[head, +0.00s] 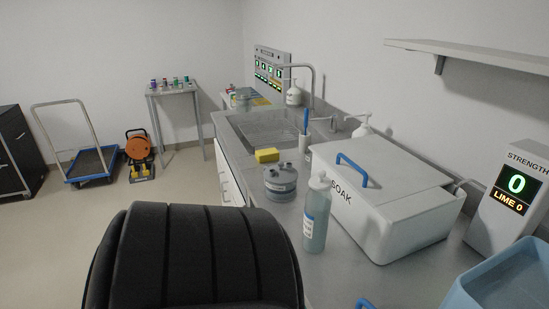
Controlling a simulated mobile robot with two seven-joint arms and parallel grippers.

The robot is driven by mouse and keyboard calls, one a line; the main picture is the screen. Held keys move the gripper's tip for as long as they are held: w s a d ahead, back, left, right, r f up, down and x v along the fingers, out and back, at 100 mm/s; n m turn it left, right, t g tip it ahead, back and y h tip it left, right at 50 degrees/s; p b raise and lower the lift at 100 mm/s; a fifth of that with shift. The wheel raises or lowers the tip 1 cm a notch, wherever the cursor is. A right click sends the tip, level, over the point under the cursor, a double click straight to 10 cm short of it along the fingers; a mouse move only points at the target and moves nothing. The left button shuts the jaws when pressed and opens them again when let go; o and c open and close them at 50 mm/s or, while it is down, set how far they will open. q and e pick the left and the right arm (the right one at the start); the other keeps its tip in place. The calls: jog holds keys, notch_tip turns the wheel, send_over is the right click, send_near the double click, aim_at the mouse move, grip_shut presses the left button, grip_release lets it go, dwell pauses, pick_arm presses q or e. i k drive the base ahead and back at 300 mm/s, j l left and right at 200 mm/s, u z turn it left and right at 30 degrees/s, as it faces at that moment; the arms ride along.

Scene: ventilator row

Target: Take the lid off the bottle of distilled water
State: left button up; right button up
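A translucent bottle (316,218) with pale liquid, a blue-and-white label and a pale top stands upright on the grey counter, just left of the SOAK box. Its label is too small to read, so I cannot tell if it is the distilled water. White bottles also stand farther back, one by the tap (363,127) and one near the wall panel (294,94). Neither of my grippers is in view.
The SOAK box (411,208) has a blue handle. A grey round container (280,181), a yellow sponge (267,155) and the sink (241,125) lie beyond the near bottle. A STRENGTH display (513,199) and a blue tub (465,287) are at right. The front counter is fairly clear.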

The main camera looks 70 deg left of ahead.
aim_at(320, 183)
jog(key=u, duration=2.05)
jog(key=i+j+u, duration=0.15)
jog(key=j, duration=0.15)
jog(key=i+j+u, duration=0.2)
jog(key=k+j, duration=0.1)
